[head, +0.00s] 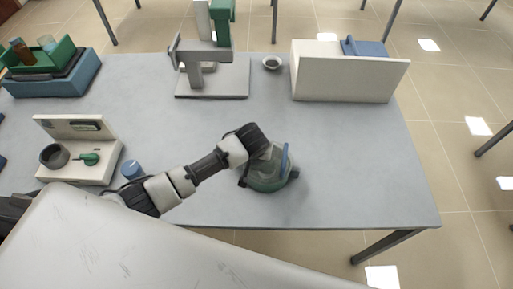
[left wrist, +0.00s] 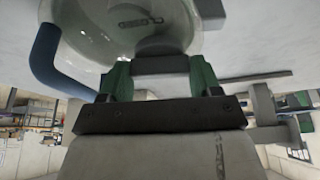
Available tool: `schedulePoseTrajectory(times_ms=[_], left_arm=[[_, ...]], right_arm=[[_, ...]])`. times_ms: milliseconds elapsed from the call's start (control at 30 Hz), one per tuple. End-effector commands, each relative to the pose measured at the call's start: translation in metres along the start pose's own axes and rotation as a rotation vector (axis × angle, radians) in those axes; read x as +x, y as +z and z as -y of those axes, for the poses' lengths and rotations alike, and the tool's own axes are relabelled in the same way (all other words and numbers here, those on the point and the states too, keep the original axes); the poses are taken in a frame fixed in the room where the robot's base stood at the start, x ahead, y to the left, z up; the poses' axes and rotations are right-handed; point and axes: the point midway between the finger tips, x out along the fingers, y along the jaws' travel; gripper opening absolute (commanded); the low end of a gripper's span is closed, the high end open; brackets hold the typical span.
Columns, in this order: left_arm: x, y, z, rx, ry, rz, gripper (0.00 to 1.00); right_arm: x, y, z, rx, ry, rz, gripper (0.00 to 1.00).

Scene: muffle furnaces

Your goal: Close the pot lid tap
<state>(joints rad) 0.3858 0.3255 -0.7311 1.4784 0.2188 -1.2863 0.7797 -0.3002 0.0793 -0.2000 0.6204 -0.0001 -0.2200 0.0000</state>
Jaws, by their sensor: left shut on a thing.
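The pot (head: 268,184) is a rounded dark green vessel near the front middle of the table. A blue curved handle (head: 285,158) stands up on it and also shows at the left in the left wrist view (left wrist: 46,62). In that view the pale, glossy lid (left wrist: 125,28) carries small lettering too unclear to read fully. My left gripper (left wrist: 161,74) has its two green fingers shut on a dark grey piece at the lid's edge, which looks like the tap (left wrist: 160,64). In the head view my left arm hides much of the lid and the tap. My right gripper is not in view.
A beige device (head: 75,160) with a dark cup and green knob stands at the left, with a small blue-topped item (head: 132,170) beside it. A stand (head: 212,80), a small bowl (head: 272,63) and a beige box (head: 343,78) are at the back. The table's right side is clear.

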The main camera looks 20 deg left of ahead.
Motion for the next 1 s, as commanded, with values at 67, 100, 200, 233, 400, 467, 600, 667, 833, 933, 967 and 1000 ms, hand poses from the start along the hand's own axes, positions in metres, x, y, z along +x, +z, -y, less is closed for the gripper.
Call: schedulePoseTrajectory(times_ms=[67,100,200,233,400,467,600,667,833,933,967,1000], left_arm=[[-0.0017,-0.0009,-0.0004,-0.019,-0.006,0.000,0.40],[-0.0014,-0.0009,-0.0004,-0.026,-0.009,0.000,0.40],[-0.0008,-0.0007,-0.0004,-0.036,-0.014,-0.001,0.40],[-0.0006,-0.0006,-0.0004,-0.037,-0.015,-0.001,0.40],[-0.0001,-0.0006,-0.0001,-0.041,-0.016,-0.001,0.40],[-0.0001,-0.0006,-0.0001,-0.041,-0.016,-0.001,0.40],[-0.0002,-0.0007,0.0001,-0.041,-0.016,-0.001,0.40],[-0.0002,-0.0008,0.0001,-0.040,-0.016,-0.001,0.71],[-0.0001,-0.0006,0.0000,-0.040,-0.016,-0.001,0.89],[-0.0001,-0.0004,0.0000,-0.039,-0.016,-0.001,0.89],[-0.0001,-0.0004,0.0000,-0.039,-0.016,-0.001,0.89],[-0.0001,-0.0003,-0.0001,-0.039,-0.016,-0.001,0.89]], right_arm=[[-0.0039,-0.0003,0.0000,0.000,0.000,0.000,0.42],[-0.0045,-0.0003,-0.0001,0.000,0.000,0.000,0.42],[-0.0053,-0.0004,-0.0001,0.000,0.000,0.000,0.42],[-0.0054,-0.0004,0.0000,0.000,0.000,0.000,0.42],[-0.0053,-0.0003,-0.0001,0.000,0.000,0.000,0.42],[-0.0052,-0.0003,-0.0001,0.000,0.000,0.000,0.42],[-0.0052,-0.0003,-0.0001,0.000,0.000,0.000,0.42],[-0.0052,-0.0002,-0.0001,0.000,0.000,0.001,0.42],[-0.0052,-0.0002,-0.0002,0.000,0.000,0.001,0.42],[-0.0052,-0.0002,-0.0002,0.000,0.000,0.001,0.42],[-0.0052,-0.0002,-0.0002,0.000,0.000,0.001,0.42],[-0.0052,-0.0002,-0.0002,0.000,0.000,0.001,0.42]])
